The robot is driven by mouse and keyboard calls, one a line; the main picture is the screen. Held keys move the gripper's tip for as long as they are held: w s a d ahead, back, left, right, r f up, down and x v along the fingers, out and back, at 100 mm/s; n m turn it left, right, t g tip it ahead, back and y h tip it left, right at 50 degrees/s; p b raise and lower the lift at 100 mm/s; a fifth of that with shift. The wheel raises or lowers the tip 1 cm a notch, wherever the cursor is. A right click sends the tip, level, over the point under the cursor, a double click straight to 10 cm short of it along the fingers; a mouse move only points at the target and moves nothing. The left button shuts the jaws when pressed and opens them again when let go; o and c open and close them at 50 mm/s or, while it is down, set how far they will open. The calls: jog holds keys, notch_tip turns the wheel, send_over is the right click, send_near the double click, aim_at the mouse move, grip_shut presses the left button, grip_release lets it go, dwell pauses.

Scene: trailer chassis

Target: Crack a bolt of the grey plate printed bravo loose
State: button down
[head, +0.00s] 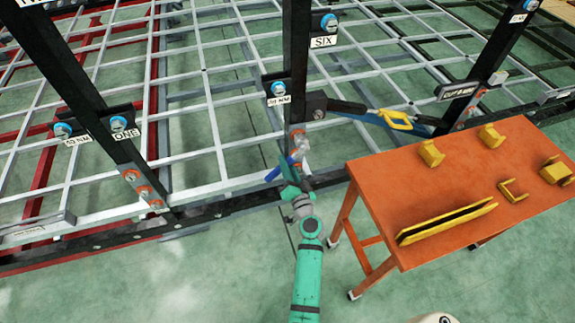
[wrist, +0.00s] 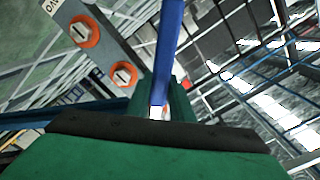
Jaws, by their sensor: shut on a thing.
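My gripper (head: 291,186) is shut on a blue bar-like tool (wrist: 170,50) in front of the middle black post. The tool runs up out of the top of the wrist view, so its far end is hidden there. A grey plate (wrist: 100,22) at the upper left of the wrist view carries the letters "VO", partly cut off. Two bolts with orange rings, an upper one (wrist: 83,31) and a lower one (wrist: 124,75), sit on it. The tool appears apart from both in that view. In the head view the plate (head: 299,139) is partly covered by the tool and gripper.
An orange table (head: 375,185) with yellow brackets (head: 430,153) stands close on the right. A blue and yellow tool (head: 398,120) lies behind it by the frame. Another plate with orange-ringed bolts (head: 143,187) is on the left post. Green floor (head: 190,285) is clear at front left.

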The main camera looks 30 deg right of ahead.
jog(key=shift+x, duration=0.75)
jog(key=shift+w+a, duration=0.1)
jog(key=shift+a, duration=0.05)
jog(key=shift+d, duration=0.25)
dwell(0.5)
jog(key=shift+s+d+f+n, duration=0.3)
jog(key=shift+d+f+n, duration=0.1)
jog(key=shift+n, duration=0.6)
jog(key=shift+w, duration=0.1)
jog(key=shift+d+f+n, duration=0.35)
jog(key=shift+d+n, duration=0.2)
jog(key=shift+n, duration=0.35)
jog(key=shift+s+d, duration=0.25)
jog(key=shift+s, duration=0.05)
